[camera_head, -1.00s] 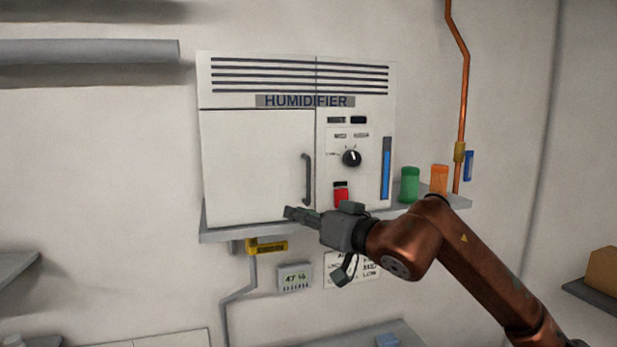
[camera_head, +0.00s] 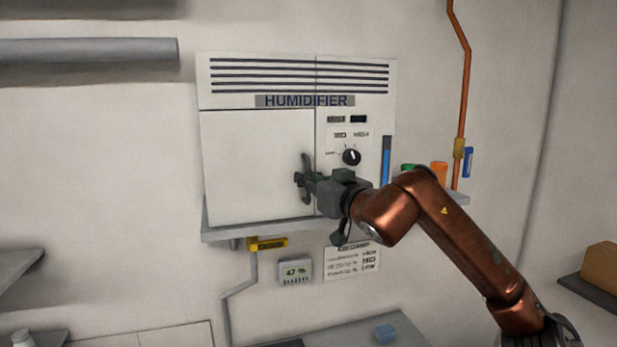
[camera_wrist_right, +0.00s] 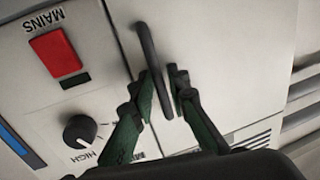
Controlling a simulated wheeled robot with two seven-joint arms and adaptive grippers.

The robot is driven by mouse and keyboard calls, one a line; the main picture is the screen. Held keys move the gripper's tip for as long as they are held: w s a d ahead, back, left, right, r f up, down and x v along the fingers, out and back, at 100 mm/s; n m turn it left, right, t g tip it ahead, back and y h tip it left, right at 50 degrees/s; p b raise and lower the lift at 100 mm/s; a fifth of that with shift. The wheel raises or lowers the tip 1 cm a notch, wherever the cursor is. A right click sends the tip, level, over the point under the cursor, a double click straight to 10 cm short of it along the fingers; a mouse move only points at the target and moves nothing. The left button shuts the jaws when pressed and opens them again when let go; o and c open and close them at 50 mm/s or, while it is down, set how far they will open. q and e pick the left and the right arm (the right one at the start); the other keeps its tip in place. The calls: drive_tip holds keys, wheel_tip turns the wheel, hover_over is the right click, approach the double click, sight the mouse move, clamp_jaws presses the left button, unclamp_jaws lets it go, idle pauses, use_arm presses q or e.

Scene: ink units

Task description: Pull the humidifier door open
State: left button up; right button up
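The white humidifier (camera_head: 355,75) hangs on the wall, its flat door (camera_head: 255,165) on the left half flush with the front. The dark vertical door handle (camera_head: 307,162) is at the door's right side; the wrist view shows it as a curved bar (camera_wrist_right: 149,50). My right gripper (camera_head: 305,183) is at the handle. In the right wrist view its fingers (camera_wrist_right: 162,88) stand on either side of the bar, with a narrow gap showing on one side. Part of the handle is hidden by the fingers in the head view. My left gripper is not in view.
Right of the door are a knob (camera_head: 351,157) and a blue gauge (camera_head: 386,165); the wrist view shows a red mains switch (camera_wrist_right: 56,53). An orange container (camera_head: 439,173) stands on the shelf at right.

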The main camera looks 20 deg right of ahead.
drive_tip(key=shift+c, duration=0.2)
clamp_jaws()
drive_tip(key=shift+s, duration=0.1)
idle(0.4)
